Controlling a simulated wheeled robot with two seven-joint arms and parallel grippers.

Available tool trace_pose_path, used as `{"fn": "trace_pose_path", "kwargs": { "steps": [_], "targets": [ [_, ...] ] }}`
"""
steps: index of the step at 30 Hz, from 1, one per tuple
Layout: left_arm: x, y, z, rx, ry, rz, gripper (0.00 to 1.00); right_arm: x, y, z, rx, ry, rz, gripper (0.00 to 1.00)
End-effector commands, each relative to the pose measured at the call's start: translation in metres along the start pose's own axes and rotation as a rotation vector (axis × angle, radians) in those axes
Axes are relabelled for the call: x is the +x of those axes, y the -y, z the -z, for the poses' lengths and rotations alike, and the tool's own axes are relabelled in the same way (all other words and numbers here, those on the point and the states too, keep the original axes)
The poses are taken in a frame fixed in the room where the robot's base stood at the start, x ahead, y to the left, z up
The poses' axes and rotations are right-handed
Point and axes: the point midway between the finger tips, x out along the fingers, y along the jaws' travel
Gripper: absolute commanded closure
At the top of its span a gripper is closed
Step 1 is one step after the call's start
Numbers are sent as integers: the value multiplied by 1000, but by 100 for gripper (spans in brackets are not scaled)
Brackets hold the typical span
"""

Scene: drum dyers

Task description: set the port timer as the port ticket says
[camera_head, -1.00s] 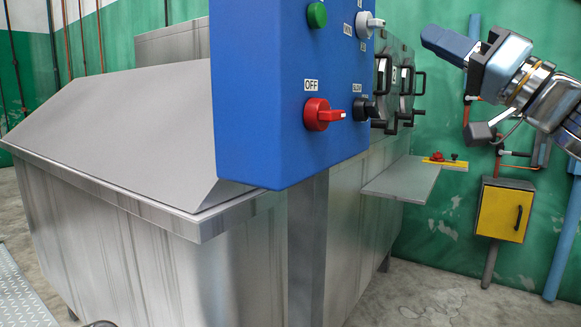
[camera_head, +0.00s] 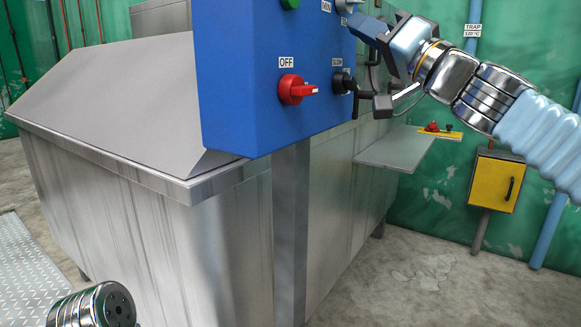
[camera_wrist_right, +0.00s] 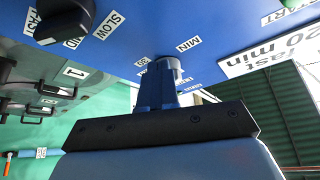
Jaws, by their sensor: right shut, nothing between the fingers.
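In the right wrist view the knob (camera_wrist_right: 173,65) stands beside a MIN label. My right gripper (camera_head: 356,22) is shut and empty, with its tip at the knob; the wrist view shows the fingertips (camera_wrist_right: 160,80) overlapping it, and I cannot tell if they touch. A white ticket (camera_wrist_right: 268,55) in the wrist view reads "ast" and "20 min", its left part cut off or unclear. The knob's setting is hidden. My left gripper is out of view.
Below the timer are a black selector (camera_head: 343,83) and a red OFF switch (camera_head: 297,90). A steel vat (camera_head: 150,220) fills the left; a shelf (camera_head: 395,150) and yellow box (camera_head: 493,182) stand right.

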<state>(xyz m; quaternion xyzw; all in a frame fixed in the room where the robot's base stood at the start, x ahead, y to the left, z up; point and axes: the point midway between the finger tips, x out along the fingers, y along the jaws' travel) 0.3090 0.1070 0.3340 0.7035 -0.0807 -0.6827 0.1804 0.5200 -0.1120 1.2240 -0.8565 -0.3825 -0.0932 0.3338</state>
Motion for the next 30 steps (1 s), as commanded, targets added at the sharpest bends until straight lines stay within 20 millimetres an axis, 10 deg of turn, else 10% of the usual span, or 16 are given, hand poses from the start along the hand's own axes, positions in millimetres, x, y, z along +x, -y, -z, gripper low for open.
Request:
{"fn": "trace_pose_path", "kwargs": {
  "steps": [30],
  "targets": [
    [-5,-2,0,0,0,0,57,4,2,7,-1,-1,0,100]
  ]
}}
